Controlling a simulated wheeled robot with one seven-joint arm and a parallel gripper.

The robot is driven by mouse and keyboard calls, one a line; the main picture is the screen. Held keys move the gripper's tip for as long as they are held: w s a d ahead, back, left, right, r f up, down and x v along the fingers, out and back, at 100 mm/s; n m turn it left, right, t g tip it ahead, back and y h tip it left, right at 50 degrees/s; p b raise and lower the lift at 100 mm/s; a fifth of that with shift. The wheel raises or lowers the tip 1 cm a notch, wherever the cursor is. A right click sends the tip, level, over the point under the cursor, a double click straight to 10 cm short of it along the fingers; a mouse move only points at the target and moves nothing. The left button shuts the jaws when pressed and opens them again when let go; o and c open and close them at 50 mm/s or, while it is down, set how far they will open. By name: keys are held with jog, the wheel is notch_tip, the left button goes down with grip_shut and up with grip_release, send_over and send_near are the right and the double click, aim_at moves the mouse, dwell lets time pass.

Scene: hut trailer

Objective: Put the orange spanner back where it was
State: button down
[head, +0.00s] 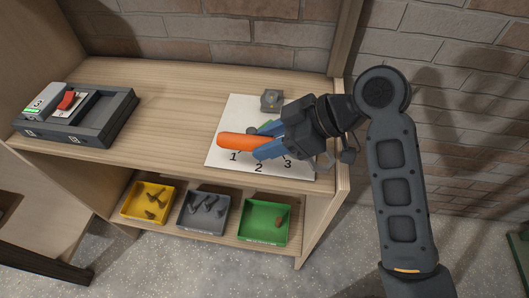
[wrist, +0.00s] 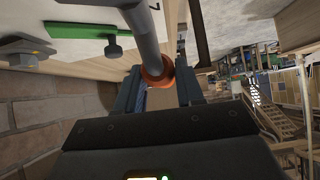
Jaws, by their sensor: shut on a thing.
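My gripper (head: 266,141) is shut on the orange spanner (head: 238,141), whose long orange part sticks out to the left past the blue fingers. It appears over a white board (head: 222,118) marked 1, 2 and 3 on the bench top. In the wrist view, the spanner's orange part (wrist: 157,76) is between the fingers, with a grey shaft running up from it. I cannot tell whether the spanner touches the board. My gripper covers much of the board's right side and hides whatever lies under it.
A dark case (head: 88,122) with a red switch stands at left. Yellow (head: 133,210), grey (head: 203,226) and green (head: 263,236) trays sit on the shelf below. The bench middle is clear.

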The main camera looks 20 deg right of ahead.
jog(key=shift+w+a+f, duration=0.25)
jog(key=shift+a+f, duration=0.1)
jog(key=shift+a, duration=0.15)
jog(key=shift+f, duration=2)
jog(key=shift+f, duration=0.1)
jog(key=c, duration=0.7)
grip_release()
jog(key=shift+r, duration=0.2)
jog(key=v, duration=1.2)
